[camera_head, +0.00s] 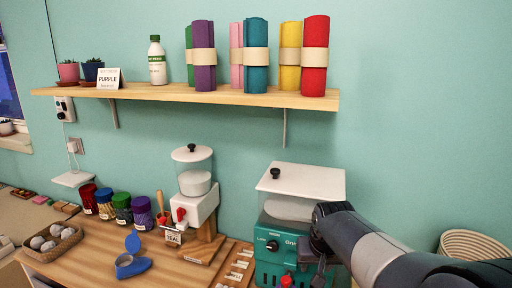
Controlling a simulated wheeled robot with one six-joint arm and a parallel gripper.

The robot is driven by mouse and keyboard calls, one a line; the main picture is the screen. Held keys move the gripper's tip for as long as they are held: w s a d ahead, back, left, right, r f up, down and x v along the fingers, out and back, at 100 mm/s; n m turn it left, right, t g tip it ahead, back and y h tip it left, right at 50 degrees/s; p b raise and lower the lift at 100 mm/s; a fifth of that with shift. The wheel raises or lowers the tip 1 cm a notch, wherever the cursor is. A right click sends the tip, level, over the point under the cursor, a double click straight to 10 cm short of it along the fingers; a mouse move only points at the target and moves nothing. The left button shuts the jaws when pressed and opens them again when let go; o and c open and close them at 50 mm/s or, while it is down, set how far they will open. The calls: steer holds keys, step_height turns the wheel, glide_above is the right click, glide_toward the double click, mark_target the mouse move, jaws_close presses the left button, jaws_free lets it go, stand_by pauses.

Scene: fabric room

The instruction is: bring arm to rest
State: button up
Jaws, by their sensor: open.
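My arm reaches in from the lower right corner and ends in front of the teal machine with a white top (305,180). Its dark wrist bends down there. My gripper (320,270) hangs below the wrist, in front of the right part of the machine, close to the lower picture edge. Its jaws are open and I see nothing held between them. The fingertips are small and dark, and I cannot tell whether they touch the machine. The arm hides the machine's right side.
A wooden shelf (150,93) above holds fabric rolls, a bottle (157,62) and potted plants. A woven basket (475,243) is at right.

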steer(key=shift+d+r+n+y, duration=0.25)
steer(key=shift+r+n+y, duration=0.05)
steer(key=shift+r+n, duration=0.55)
steer(key=shift+s, duration=0.1)
